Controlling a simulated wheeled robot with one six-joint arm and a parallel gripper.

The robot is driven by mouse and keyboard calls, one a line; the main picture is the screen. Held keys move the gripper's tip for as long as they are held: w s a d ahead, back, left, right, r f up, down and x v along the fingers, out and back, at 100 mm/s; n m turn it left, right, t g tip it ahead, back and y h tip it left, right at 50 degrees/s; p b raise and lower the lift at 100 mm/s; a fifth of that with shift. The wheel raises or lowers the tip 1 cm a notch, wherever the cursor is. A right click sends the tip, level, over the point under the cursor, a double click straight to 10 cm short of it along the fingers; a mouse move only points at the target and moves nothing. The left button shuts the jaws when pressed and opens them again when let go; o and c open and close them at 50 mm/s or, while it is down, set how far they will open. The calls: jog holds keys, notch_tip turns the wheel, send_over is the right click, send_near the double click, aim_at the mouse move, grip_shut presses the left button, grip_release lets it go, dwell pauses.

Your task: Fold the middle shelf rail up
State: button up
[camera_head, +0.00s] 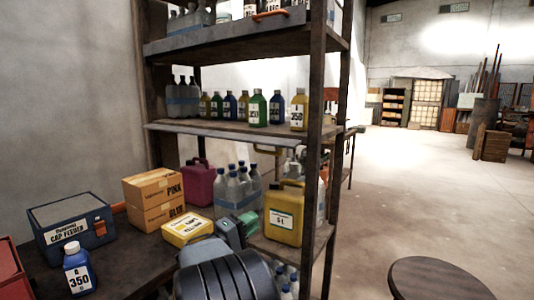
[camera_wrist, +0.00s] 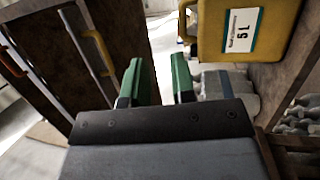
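The middle shelf (camera_head: 220,131) of the rack holds a row of bottles. A pale narrow strip, seemingly the rail (camera_head: 215,134), runs along its front edge, below the bottles' bases. A yellow handle-like piece (camera_head: 266,151) shows just under that edge; I cannot tell whether it belongs to the rail. My gripper (camera_head: 233,232) is low in front of the lower shelf, well below the middle shelf. In the wrist view its two green fingers (camera_wrist: 159,82) stand apart with nothing between them. I cannot identify the middle rail with certainty in the wrist view.
A yellow 5 L canister (camera_head: 284,212) stands close to my gripper, and also shows in the wrist view (camera_wrist: 243,32). Clear bottles (camera_head: 237,190) stand behind. Boxes (camera_head: 154,198) and a blue cap feeder (camera_head: 72,228) crowd the left bench.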

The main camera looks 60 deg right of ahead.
aim_at(267, 153)
jog(key=w+d+r+n+t+h+p, duration=0.1)
jog(key=d+r+h, duration=0.1)
jog(key=d+r, duration=0.3)
jog(key=w+d+r+n+t+h+p, duration=0.1)
jog(key=d+r+t+h, duration=0.1)
jog(key=d+r, duration=0.2)
jog(key=w+d+r+n+t+h, duration=0.1)
jog(key=d+r+h, duration=0.2)
jog(key=d+r, duration=0.2)
jog(key=shift+w+d+r+t+p, duration=0.15)
jog(key=shift+d+r+t+p, duration=0.05)
jog(key=shift+r, duration=0.55)
jog(key=shift+w+d+r+t+p, duration=0.15)
jog(key=shift+r+t+p, duration=0.05)
jog(key=shift+r, duration=0.55)
jog(key=shift+c, duration=0.4)
grip_shut()
